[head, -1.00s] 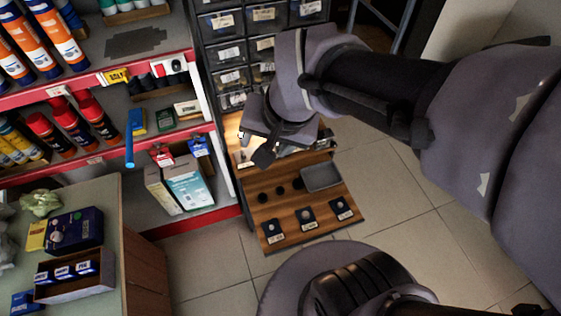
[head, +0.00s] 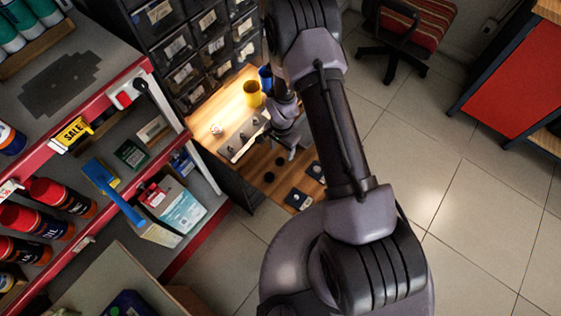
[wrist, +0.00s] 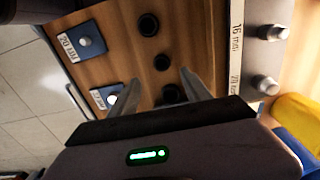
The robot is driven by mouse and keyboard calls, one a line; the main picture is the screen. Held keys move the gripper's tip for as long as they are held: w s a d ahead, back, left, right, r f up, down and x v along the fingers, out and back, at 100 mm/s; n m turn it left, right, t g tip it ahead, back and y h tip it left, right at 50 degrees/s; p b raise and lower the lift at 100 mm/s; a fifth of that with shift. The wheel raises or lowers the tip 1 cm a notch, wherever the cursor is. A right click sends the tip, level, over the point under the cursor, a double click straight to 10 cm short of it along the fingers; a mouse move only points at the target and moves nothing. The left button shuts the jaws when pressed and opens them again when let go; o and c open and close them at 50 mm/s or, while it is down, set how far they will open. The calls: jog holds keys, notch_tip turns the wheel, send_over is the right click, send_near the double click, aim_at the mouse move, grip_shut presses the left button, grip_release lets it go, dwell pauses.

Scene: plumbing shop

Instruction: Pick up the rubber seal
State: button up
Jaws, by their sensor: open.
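Three small black round pieces lie in a row on a wooden counter (wrist: 110,52). In the wrist view they are a far one (wrist: 148,25), a middle one (wrist: 161,62) and a near one (wrist: 172,93). They look like rubber seals; I cannot tell which one the task means. My gripper (wrist: 158,84) is open and points down at the row, with the near piece between its fingers in the picture. Nothing is held. In the head view my gripper (head: 291,148) is low over the counter, beside the dark pieces (head: 281,161), and my arm hides part of the counter.
Dark label cards (wrist: 86,40) with metal knobs lie left of the row. A pale labelled strip with metal fittings (wrist: 264,60) is right of it. Yellow (head: 253,93) and blue cups stand behind. Drawers (head: 200,45) and a red-edged shelf (head: 110,95) border the left.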

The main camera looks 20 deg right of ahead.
aim_at(280, 162)
jog(key=f+b, duration=0.1)
jog(key=f, duration=0.1)
jog(key=f+b, duration=0.1)
jog(key=f, duration=0.2)
jog(key=f+b, duration=0.1)
jog(key=f, duration=0.1)
jog(key=shift+w+a+f, duration=0.1)
jog(key=shift+a+f, duration=0.15)
jog(key=shift+f, duration=0.05)
jog(key=shift+r, duration=0.15)
grip_shut()
